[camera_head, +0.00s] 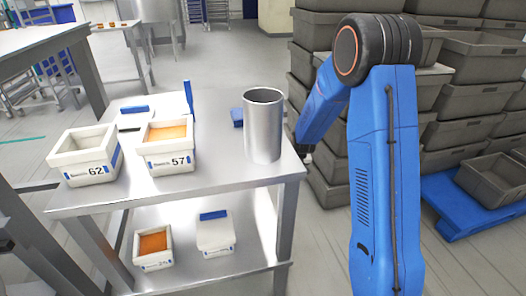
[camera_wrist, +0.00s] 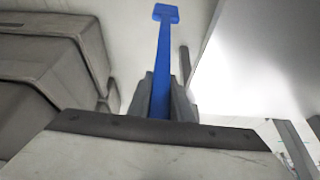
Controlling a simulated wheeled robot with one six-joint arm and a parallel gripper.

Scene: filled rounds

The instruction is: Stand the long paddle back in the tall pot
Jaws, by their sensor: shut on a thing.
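The tall pot (camera_head: 262,128) is a plain metal cylinder standing upright near the right end of the steel table (camera_head: 215,190). Nothing sticks out of its mouth. In the wrist view my gripper (camera_wrist: 162,96) is shut on the long blue paddle (camera_wrist: 165,55), gripping its narrow shaft. The paddle's wider, flat end shows at the top of that view. In the head view my gripper (camera_head: 306,155) is a small dark shape beside the table's right edge, right of the pot. It is partly hidden there, and I cannot make out the paddle in that view.
White bins marked 62 (camera_head: 88,155) and 57 (camera_head: 168,148) stand on the table's left half. A small blue object (camera_head: 237,117) lies behind the pot. Stacked grey crates (camera_head: 325,190) stand close to the right of the table. A lower shelf (camera_head: 185,270) holds more bins.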

